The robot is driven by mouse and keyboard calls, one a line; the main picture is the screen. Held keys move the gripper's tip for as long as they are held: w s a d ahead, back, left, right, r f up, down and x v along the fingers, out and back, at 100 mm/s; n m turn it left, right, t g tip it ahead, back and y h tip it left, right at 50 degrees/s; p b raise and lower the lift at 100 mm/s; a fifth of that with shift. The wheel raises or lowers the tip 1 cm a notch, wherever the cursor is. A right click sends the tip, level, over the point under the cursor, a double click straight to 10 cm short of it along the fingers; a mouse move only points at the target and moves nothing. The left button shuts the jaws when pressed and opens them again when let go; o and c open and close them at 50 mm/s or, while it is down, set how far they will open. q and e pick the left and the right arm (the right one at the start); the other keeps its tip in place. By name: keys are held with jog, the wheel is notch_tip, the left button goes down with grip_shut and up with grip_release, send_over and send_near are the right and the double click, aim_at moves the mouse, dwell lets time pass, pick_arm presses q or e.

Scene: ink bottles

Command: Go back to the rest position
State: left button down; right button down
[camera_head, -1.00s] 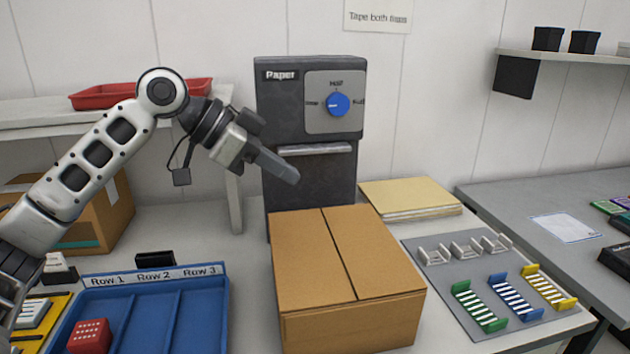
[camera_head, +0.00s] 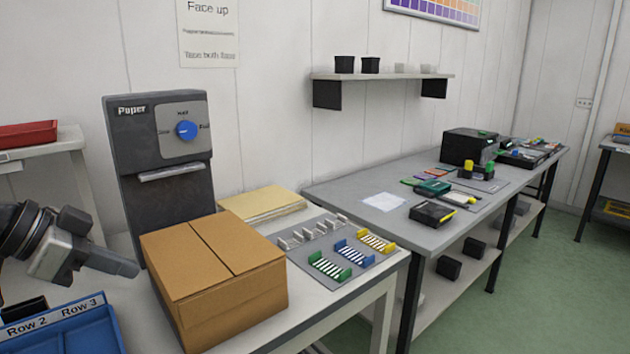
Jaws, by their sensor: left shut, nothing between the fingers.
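My left gripper (camera_head: 118,264) comes in from the left edge with its fingers shut and empty. It hangs in the air, above the blue tray and to the left of the cardboard box (camera_head: 225,295) in the picture. The box stands closed on the white table, in front of the grey paper dispenser (camera_head: 130,180) with its blue knob (camera_head: 186,130). My right gripper is not in view.
The blue tray (camera_head: 85,335) marked Row 2 and Row 3 is cut off at the lower left. A grey mat with green, blue and yellow racks (camera_head: 352,252) lies right of the box. A grey bench (camera_head: 390,218) with black devices runs to the right. Green floor is clear beyond.

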pick_arm(q)
jog(key=s+d+f+n+g+y, duration=0.1)
jog(key=s+d+f, duration=0.2)
jog(key=f, duration=0.4)
jog(key=s+d+f+y, duration=0.1)
jog(key=s+d+f, duration=0.15)
jog(key=f, duration=0.45)
jog(key=s+d+f+n+g+y, duration=0.1)
jog(key=s+d+f, duration=0.2)
jog(key=f, duration=0.4)
jog(key=s+a+f+n+y, duration=0.1)
jog(key=s+f+n+y, duration=0.45)
jog(key=s, duration=0.95)
jog(key=w+d+f+t+h, duration=0.4)
jog(key=w+d+f+t, duration=0.1)
jog(key=w+f+t, duration=0.1)
jog(key=shift+w+d+f, duration=0.15)
jog(key=shift+w+f, duration=0.2)
jog(key=shift+f, duration=0.25)
